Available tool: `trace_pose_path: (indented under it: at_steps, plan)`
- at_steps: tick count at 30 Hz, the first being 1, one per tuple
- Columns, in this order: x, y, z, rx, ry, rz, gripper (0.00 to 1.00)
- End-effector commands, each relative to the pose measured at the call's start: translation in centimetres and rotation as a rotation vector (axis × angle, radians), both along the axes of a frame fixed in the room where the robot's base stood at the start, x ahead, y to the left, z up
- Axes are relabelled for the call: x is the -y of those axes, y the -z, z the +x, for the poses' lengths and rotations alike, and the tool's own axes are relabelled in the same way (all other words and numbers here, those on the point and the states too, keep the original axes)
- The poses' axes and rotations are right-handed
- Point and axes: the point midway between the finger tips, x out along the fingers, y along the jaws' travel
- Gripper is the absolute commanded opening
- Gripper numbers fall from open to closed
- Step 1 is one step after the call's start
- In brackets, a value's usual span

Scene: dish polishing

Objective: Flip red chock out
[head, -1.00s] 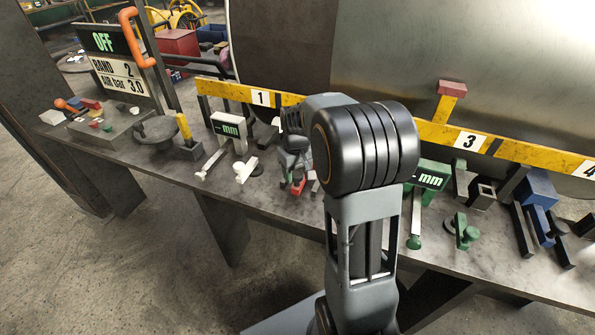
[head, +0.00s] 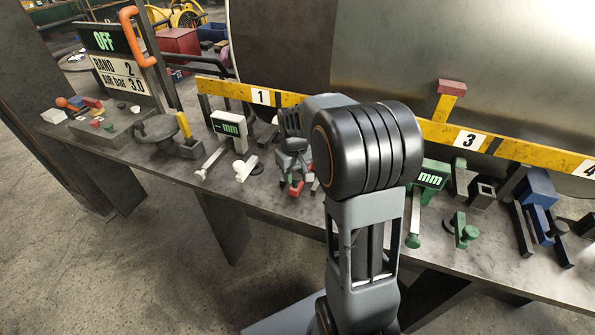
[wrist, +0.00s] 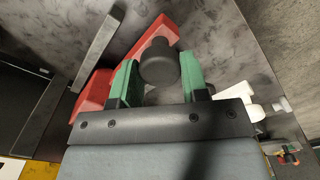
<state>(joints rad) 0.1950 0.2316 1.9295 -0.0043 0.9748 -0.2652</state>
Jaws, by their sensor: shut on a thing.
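In the wrist view a dark round knob (wrist: 158,62) stands between the green pads of my gripper (wrist: 159,77), which is shut on it. A red bar (wrist: 165,30) lies just beyond the knob and appears to be the red chock; the fingers and knob cover where they join. A second red piece (wrist: 92,95) sits left of the fingers. In the head view my gripper (head: 291,150) is over the bench at the second station, with small red parts (head: 296,188) showing below it. My arm hides much of this spot.
A yellow numbered rail (head: 440,132) runs behind the stations. White parts (head: 243,170) stand to the left and green parts (head: 462,231) to the right. A grey bar (wrist: 98,45) lies beside the red parts. The bench front edge is open.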

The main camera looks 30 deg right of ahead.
Motion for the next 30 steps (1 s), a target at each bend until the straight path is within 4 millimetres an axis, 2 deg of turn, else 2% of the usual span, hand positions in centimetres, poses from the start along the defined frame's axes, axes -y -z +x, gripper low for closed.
trace_pose_path:
  at_steps: [1,9,17,23,30]
  plan:
    - [-0.3,0.1,-0.2,-0.010,0.000,0.007,0.43]
    - [0.1,0.1,-0.2,-0.008,0.006,0.006,0.67]
    - [0.2,-0.2,-0.1,-0.005,0.007,0.005,0.67]
    - [0.2,-2.7,-0.1,-0.001,0.007,0.004,0.67]
    - [0.2,-7.7,0.0,-0.001,0.007,0.005,0.67]
